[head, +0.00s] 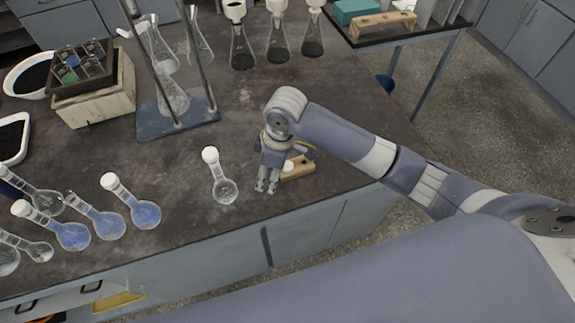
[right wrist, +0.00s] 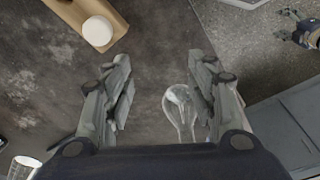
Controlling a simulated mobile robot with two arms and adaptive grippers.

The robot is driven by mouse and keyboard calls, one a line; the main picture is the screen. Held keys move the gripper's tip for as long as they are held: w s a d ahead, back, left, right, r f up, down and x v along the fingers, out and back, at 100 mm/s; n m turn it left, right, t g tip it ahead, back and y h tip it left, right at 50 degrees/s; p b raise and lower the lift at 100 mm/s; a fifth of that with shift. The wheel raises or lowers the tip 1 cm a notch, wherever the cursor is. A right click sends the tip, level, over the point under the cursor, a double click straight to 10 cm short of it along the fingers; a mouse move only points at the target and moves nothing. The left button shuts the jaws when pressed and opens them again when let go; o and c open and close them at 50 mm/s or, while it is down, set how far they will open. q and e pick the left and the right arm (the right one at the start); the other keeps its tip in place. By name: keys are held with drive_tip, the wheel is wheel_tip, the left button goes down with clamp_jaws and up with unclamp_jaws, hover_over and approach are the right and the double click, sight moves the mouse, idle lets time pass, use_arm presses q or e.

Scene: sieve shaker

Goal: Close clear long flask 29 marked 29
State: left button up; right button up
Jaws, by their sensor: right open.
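A clear round-bellied flask (head: 225,190) with a long neck stands near the front edge of the bench. A white piece (head: 210,154) sits at its neck top; I cannot read any number. My right gripper (head: 266,187) is just right of this flask, pointing down and apart from it. In the right wrist view its fingers (right wrist: 164,105) are spread. A clear glass piece (right wrist: 181,108) shows close to the right finger; I cannot tell what it is or whether it touches. A wooden block (head: 298,168) with a white round cap (head: 287,165) is right of the gripper, partly hidden.
Several flasks with blue contents (head: 145,213) stand at the left. A blue-based stand (head: 180,125) with glassware is behind. Flasks with dark contents (head: 242,55) are at the back. The bench's front edge is close to the gripper.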

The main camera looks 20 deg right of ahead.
drive_tip(key=w+d+r+h, duration=0.1)
drive_tip(key=w+d+r, duration=0.4)
drive_tip(key=d, duration=0.1)
drive_tip(key=shift+w+d+r+n+g+h, duration=0.3)
drive_tip(key=shift+h, duration=0.1)
drive_tip(key=shift+f, duration=0.15)
drive_tip(key=p, duration=0.1)
hover_over(287, 165)
drive_tip(key=shift+w+d+f, duration=0.1)
drive_tip(key=shift+w+f, duration=0.05)
drive_tip(key=shift+f, duration=1.2)
drive_tip(key=shift+w+d+f, duration=0.1)
drive_tip(key=shift+f, duration=1.25)
drive_tip(key=shift+s+f+p, duration=0.1)
drive_tip(key=shift+f+p, duration=0.15)
drive_tip(key=shift+p, duration=0.15)
drive_tip(key=f, duration=0.2)
drive_tip(key=f+p, duration=0.1)
drive_tip(key=shift+s+a+f, duration=0.2)
drive_tip(key=shift+f, duration=0.65)
